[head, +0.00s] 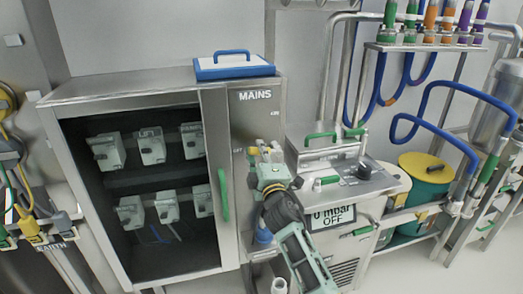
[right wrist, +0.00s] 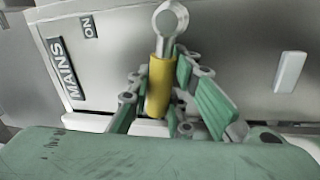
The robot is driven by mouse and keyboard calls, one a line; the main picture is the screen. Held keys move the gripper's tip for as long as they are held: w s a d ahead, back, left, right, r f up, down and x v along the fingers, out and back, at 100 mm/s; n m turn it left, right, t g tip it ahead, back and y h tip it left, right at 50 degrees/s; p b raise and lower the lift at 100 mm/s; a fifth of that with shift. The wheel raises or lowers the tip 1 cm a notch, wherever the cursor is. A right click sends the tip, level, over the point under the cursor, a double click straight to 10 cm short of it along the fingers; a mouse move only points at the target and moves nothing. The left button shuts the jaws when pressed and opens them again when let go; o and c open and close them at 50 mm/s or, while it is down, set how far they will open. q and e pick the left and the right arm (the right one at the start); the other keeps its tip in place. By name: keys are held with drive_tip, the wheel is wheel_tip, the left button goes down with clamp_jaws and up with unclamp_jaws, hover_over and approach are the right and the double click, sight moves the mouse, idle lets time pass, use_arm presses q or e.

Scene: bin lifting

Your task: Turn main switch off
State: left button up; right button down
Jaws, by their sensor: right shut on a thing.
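The main switch shows in the right wrist view as a yellow grip (right wrist: 160,85) on a grey lever with a round end (right wrist: 170,18). It is on the front of the metal cabinet (head: 220,112), below the MAINS label (head: 255,96). My right gripper (head: 268,155) is at the cabinet front. In the right wrist view my right gripper (right wrist: 162,100) has its fingers on both sides of the yellow grip and is shut on it. In the head view the gripper hides most of the switch. An ON label (right wrist: 89,27) is beside MAINS. My left gripper is not in view.
The cabinet's dark open bay holds several grey boxes (head: 151,146). A green door handle (head: 223,194) is left of my gripper. A blue-and-white case (head: 233,66) lies on top. A unit with a "0 mbar OFF" display (head: 333,216) stands close on the right.

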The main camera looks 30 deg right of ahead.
drive_tip(key=shift+a+f+n+y, duration=0.1)
drive_tip(key=shift+f+n+y, duration=0.15)
drive_tip(key=shift+f+n, duration=0.4)
drive_tip(key=shift+f+n+y, duration=0.25)
drive_tip(key=shift+f+n, duration=0.05)
drive_tip(key=shift+n, duration=0.55)
drive_tip(key=c, duration=1.6)
unclamp_jaws()
drive_tip(key=shift+r, duration=0.1)
drive_tip(key=shift+r, duration=0.1)
drive_tip(key=v, duration=1.2)
drive_tip(key=shift+f, duration=0.3)
